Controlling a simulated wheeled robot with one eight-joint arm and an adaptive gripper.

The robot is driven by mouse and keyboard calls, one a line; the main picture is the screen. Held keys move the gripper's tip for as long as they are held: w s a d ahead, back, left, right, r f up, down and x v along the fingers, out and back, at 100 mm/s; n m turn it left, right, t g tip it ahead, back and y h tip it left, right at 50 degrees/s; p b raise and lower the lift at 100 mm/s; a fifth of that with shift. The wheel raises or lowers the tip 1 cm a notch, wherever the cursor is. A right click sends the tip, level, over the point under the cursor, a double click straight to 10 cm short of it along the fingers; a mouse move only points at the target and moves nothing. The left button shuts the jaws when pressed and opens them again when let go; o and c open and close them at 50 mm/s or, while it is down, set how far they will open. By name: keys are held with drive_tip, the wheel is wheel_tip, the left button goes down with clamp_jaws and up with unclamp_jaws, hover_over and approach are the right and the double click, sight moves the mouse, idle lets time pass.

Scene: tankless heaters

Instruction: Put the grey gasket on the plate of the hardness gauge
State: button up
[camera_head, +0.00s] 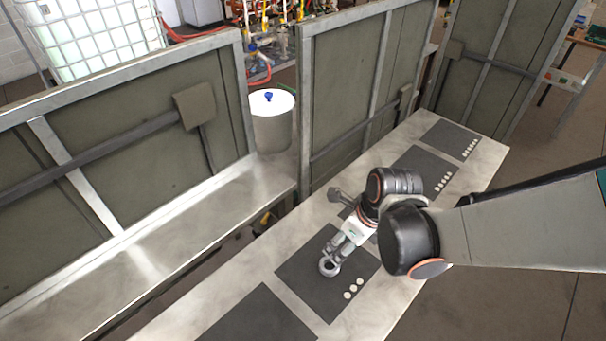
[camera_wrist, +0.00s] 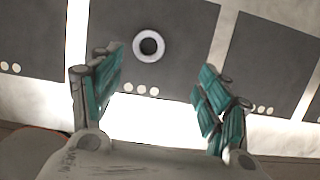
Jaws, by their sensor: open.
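A grey ring, the gasket (camera_head: 329,274), lies flat on a dark mat (camera_head: 300,272) on the long bench. In the wrist view the gasket (camera_wrist: 136,45) shows whole, ahead of my fingertips, a little left of centre between them. My gripper (camera_head: 337,254) is just above and beside the gasket in the head view, and its fingers look close to it. In the wrist view my gripper (camera_wrist: 163,62) has its teal-padded fingers wide apart with nothing between them. A grey object (camera_head: 337,196) behind my arm is partly hidden; I cannot tell whether it is the hardness gauge.
Several dark mats lie along the pale bench (camera_head: 190,310), each with white dots, such as the far mat (camera_head: 450,138). Panels (camera_head: 355,85) stand behind the bench. A white drum (camera_head: 271,125) stands in the gap between panels.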

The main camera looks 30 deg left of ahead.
drive_tip(key=b, duration=0.4)
hover_over(330, 264)
drive_tip(key=f, duration=0.4)
drive_tip(key=d+f, duration=0.1)
drive_tip(key=f, duration=0.1)
drive_tip(key=shift+s, duration=0.25)
drive_tip(key=b+x, duration=0.2)
drive_tip(key=x, duration=0.1)
drive_tip(key=b+x, duration=0.1)
drive_tip(key=x, duration=0.1)
drive_tip(key=shift+d+f, duration=0.2)
drive_tip(key=shift+d, duration=0.1)
drive_tip(key=shift+r, duration=0.1)
drive_tip(key=c, duration=1.2)
drive_tip(key=shift+c, duration=0.2)
